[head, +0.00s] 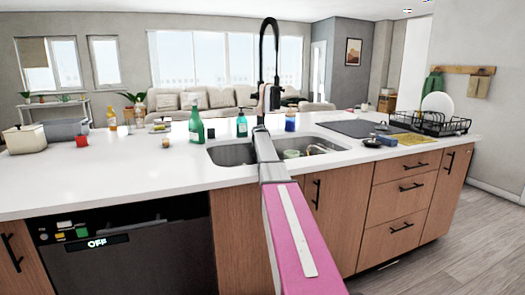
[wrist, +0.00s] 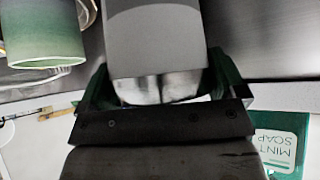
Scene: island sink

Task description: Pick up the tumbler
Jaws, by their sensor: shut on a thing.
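In the wrist view, a smooth grey tumbler (wrist: 155,38) with a paler, shiny end sits between the fingers of my gripper (wrist: 158,88). The dark green fingers are shut on its two sides. Its far end runs out of the top of the picture. In the head view, my pink and grey arm reaches over the counter to the sink (head: 233,154). I cannot make out the gripper or the held tumbler there.
A green cup (wrist: 42,38) is left of the tumbler in the wrist view. A mint soap bottle (wrist: 278,148) is at lower right. A black faucet (head: 269,50) rises behind the sink. A green bottle (head: 196,126) stands left, a dish rack (head: 440,123) right. The left counter front is clear.

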